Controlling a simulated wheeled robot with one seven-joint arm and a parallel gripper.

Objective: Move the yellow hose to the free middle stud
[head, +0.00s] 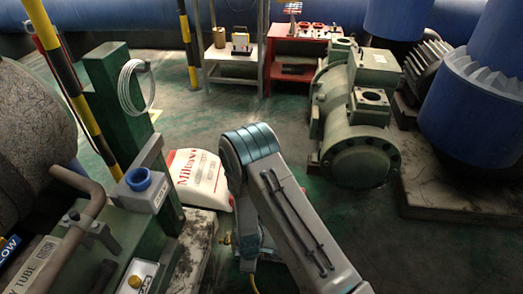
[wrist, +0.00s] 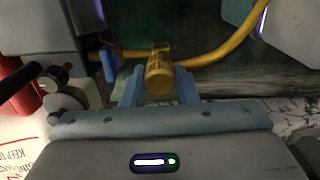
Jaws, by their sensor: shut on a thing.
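The yellow hose (wrist: 222,46) ends in a brass-yellow fitting (wrist: 159,74) in the wrist view. My gripper (wrist: 159,82) has its two blue fingers on either side of that fitting, shut on it. The hose curves away to the upper right from behind the fitting. In the head view a small piece of the yellow hose (head: 253,283) hangs below my arm, and a brass fitting shows at its left side. The gripper is mostly hidden there by my arm. I cannot make out the middle stud in either view.
A white bag (head: 198,178) lies beside the green machine frame (head: 122,105). A green compressor (head: 355,120) stands right; the floor between is clear.

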